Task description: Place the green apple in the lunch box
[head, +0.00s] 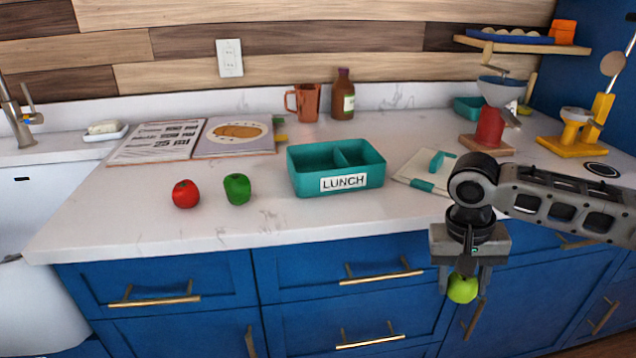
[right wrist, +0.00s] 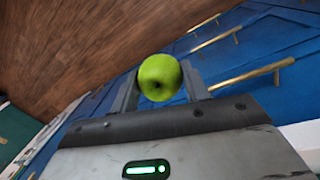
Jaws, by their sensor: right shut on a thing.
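My right gripper (head: 462,286) is shut on a yellow-green apple (head: 463,288). It holds the apple in front of the blue drawers, below the level of the countertop. The green apple also shows between the two fingers in the right wrist view (right wrist: 159,77). The teal lunch box (head: 308,187), labelled "LUNCH", stands open on the counter, up and to the left of the gripper. A divider splits it, and its visible inside looks empty. My left gripper is not in view.
A red apple or tomato (head: 186,194) and a green pepper (head: 237,189) sit left of the box.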

